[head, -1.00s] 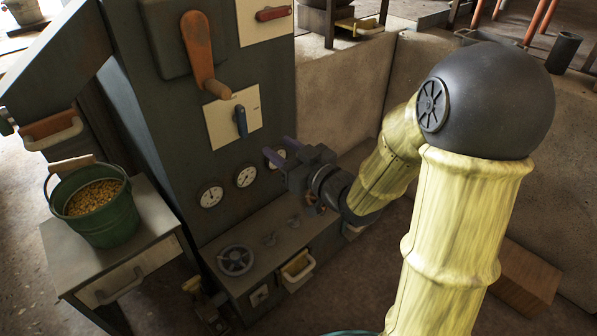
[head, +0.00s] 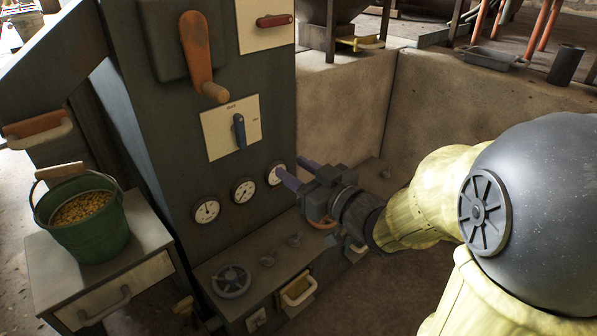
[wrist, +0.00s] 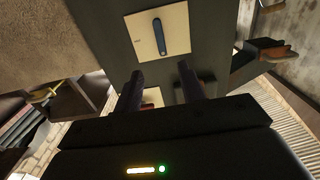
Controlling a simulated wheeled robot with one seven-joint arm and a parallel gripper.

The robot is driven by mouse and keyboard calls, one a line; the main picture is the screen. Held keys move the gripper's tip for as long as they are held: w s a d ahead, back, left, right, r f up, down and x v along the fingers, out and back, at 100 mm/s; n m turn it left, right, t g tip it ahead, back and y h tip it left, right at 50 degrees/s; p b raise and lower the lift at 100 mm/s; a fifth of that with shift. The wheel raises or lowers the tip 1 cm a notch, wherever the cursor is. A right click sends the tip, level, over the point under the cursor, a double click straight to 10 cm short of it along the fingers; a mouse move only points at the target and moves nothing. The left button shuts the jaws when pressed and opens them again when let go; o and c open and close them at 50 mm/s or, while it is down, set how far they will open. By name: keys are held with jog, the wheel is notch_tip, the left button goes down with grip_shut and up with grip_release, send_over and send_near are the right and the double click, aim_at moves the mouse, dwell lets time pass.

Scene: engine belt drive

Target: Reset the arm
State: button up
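My gripper (head: 284,172) is in front of the lower part of a dark machine cabinet (head: 150,130), beside the rightmost round gauge and above the low bench. Its two purple-grey fingers are apart, with nothing seen between them. In the wrist view the fingers (wrist: 161,82) also stand apart and point toward the cabinet face. A white plate with a blue lever (wrist: 159,36) shows beyond them. My yellow arm with its dark round joint fills the right side of the head view.
A green bucket of yellow grains (head: 84,225) stands on a small cabinet (head: 100,290) at left. The cabinet face carries an orange lever (head: 199,55), a blue lever (head: 239,131) and gauges (head: 243,190). A handwheel (head: 231,280) is on the low bench. A concrete wall (head: 480,115) is behind my arm.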

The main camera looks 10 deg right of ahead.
jog(key=d+r+m+g+h+p, duration=0.2)
jog(key=d+m+g+h+p, duration=0.25)
jog(key=d+h+p, duration=0.65)
jog(key=s+a+r+m+g+y+p, duration=0.1)
jog(key=s+a+r+g+p, duration=0.1)
jog(key=s+g+p, duration=0.35)
jog(key=s+a+r+m+g+p, duration=0.2)
jog(key=s+r+p, duration=0.1)
jog(key=s+p, duration=0.55)
notch_tip(320, 180, up, 36)
jog(key=w+p, duration=0.2)
jog(key=p, duration=3.5)
jog(key=shift+d+p, duration=0.15)
jog(key=shift+p, duration=0.25)
jog(key=shift+n, duration=0.25)
